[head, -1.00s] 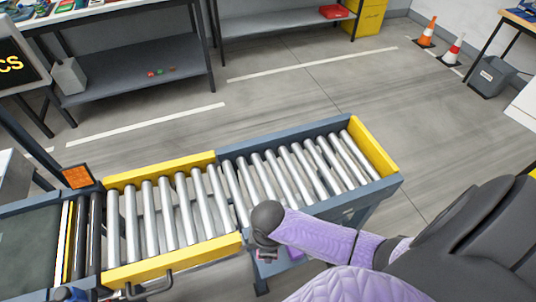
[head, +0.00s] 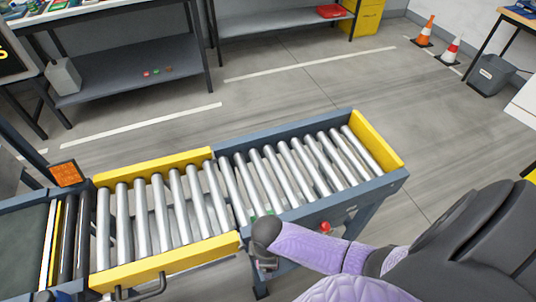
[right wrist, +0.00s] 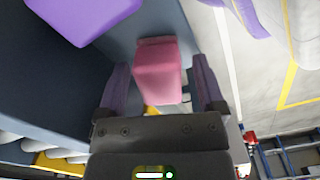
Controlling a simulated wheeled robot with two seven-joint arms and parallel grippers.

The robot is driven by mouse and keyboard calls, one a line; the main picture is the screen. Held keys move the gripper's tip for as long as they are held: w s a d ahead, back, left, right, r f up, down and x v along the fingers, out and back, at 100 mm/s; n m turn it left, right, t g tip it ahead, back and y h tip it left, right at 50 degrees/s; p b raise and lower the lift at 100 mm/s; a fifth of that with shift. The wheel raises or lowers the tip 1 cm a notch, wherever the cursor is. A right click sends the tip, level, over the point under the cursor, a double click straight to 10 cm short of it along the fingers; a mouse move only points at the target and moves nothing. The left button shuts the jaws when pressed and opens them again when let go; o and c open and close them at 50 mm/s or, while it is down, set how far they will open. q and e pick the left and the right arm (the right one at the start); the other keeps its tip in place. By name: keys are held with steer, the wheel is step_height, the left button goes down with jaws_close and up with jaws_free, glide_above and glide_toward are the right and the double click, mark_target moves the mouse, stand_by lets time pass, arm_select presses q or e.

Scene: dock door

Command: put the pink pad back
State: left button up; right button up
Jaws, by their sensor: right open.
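The pink pad (right wrist: 158,72) shows in the right wrist view, between and slightly beyond my right gripper's two fingers. My right gripper (right wrist: 160,82) is open, one finger on each side of the pad, with a gap visible on the right. I cannot tell whether the left finger touches it. A purple block (right wrist: 85,14) lies at the upper left of that view, against a blue-grey surface. In the head view my right gripper (head: 265,264) is low at the near side of the roller conveyor, largely hidden by my wrist. My left gripper is not in view.
The roller conveyor (head: 305,165) has blue-grey rails and a yellow end stop (head: 376,143). A small red knob (head: 325,229) is at its near side, close to my right forearm. Two traffic cones (head: 425,31) stand at the back right. The floor behind the conveyor is clear.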

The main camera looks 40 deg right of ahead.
step_height(320, 180, up, 12)
steer(key=p, duration=0.6)
